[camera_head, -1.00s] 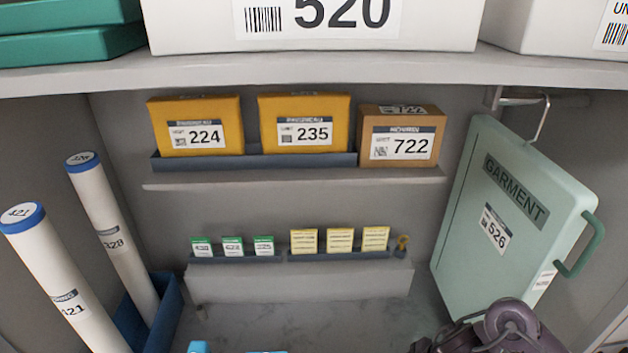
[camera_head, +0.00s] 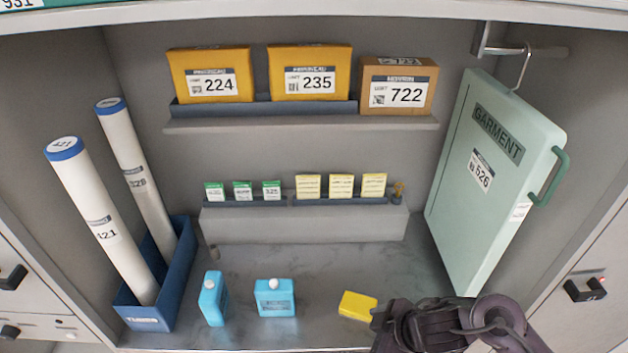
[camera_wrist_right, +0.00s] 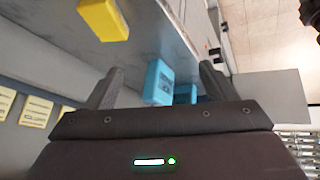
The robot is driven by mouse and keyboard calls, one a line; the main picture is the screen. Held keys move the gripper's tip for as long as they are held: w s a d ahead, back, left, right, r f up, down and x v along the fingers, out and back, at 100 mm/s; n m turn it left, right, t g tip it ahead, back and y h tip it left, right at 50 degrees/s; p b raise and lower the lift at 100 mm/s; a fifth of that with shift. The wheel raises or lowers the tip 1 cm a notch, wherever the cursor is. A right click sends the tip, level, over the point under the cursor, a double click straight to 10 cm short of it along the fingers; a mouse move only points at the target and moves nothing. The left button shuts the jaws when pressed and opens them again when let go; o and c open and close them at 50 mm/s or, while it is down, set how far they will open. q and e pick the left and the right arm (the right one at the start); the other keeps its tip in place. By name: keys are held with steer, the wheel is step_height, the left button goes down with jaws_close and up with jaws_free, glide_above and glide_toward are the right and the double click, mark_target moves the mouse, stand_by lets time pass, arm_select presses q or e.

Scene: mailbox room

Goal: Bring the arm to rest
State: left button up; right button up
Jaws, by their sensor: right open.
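My right gripper and arm (camera_head: 395,312) come in at the bottom right of the head view, close to a yellow block (camera_head: 357,305) on the cabinet floor; I cannot tell the gap there. In the right wrist view the right gripper (camera_wrist_right: 158,82) is open, its two dark fingers spread with nothing held. A blue bottle (camera_wrist_right: 158,82) shows between and beyond the fingers, and the yellow block (camera_wrist_right: 104,18) lies off to the upper left, apart from them. My left gripper is not in view.
Two blue bottles (camera_head: 213,298) (camera_head: 275,298) are on the cabinet floor (camera_head: 300,262). White tubes stand in a blue bin (camera_head: 145,318) at left. A green garment case (camera_head: 490,185) hangs at right. Boxes (camera_head: 398,86) sit on the upper shelf, small packets (camera_head: 341,187) on the lower ledge.

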steer(key=s+d+r+m+g+h, duration=0.1)
steer(key=s+d+r+m+h, duration=0.3)
steer(key=s+d+m, duration=0.55)
step_height(320, 180, down, 32)
steer(key=s+a+m+g+b, duration=0.1)
steer(key=m+b, duration=0.1)
steer(key=b, duration=0.1)
steer(key=s+d+f+g+h+b, duration=0.1)
steer(key=s+d+f, duration=0.2)
steer(key=s+f, duration=1.7)
steer(key=shift+f+n+b, duration=0.3)
steer(key=shift+f+n, duration=0.05)
steer(key=shift+f, duration=0.45)
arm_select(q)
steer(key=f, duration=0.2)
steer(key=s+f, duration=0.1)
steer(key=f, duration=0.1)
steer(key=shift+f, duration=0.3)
arm_select(e)
steer(key=shift+s+d, duration=0.1)
steer(key=shift+s, duration=0.15)
steer(key=shift+c, duration=0.5)
